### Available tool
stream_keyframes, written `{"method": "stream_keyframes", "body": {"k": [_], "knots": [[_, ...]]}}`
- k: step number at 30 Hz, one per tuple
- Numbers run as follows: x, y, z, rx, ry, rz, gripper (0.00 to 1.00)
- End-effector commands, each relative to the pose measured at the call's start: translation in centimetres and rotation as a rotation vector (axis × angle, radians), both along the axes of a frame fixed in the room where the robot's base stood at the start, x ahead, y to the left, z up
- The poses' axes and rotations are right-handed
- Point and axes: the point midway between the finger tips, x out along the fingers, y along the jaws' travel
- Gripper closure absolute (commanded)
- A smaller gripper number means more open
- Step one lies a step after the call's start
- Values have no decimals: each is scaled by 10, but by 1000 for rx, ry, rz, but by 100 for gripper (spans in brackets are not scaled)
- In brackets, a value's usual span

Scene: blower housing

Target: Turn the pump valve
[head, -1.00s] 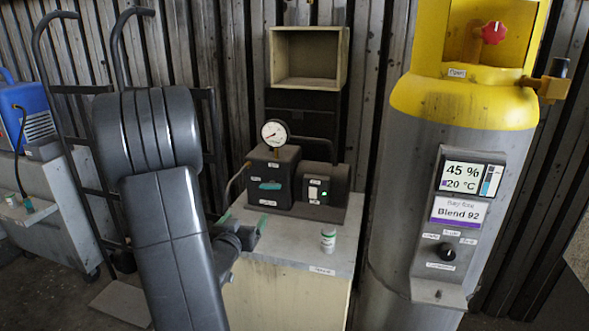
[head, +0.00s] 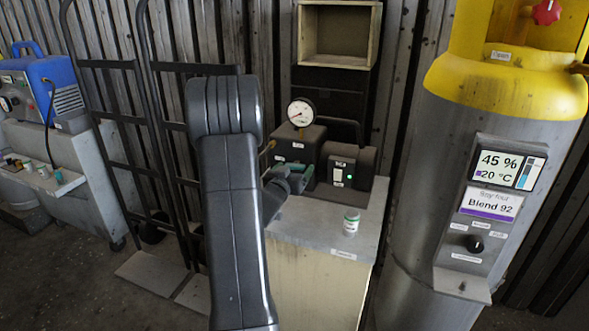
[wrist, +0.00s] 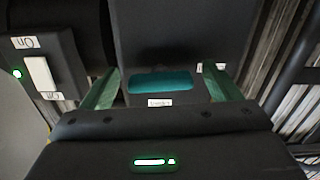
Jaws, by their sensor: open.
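The pump (head: 300,147) is a dark box with a round white gauge (head: 301,112) on top. Its valve handle (wrist: 160,82) is a teal bar on the front face, lying level across the wrist view. Small white labels sit below it and to its right; I cannot read them. My gripper (wrist: 163,78) is open, with one green finger on each side of the handle and a gap at both ends. I cannot tell how deep the fingertips reach. In the head view my gripper (head: 296,177) is at the pump's front and hides the handle.
A switch box (head: 345,167) with a green light stands right of the pump. A small white-and-green can (head: 351,222) stands on the bench top (head: 320,229). A large yellow-and-grey tank (head: 440,180) rises at right. A hand truck (head: 165,130) leans at left.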

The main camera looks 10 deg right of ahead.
Motion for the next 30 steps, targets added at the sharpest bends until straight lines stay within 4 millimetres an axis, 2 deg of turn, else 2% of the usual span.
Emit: {"method": "stream_keyframes", "body": {"k": [4, 12, 19, 30], "knots": [[7, -5, 0, 1, 1, 0, 16], [7, -5, 0, 0, 1, 0, 16], [7, -5, 0, 1, 1, 0, 61], [7, -5, -3, 79, -55, -1, 61]]}}
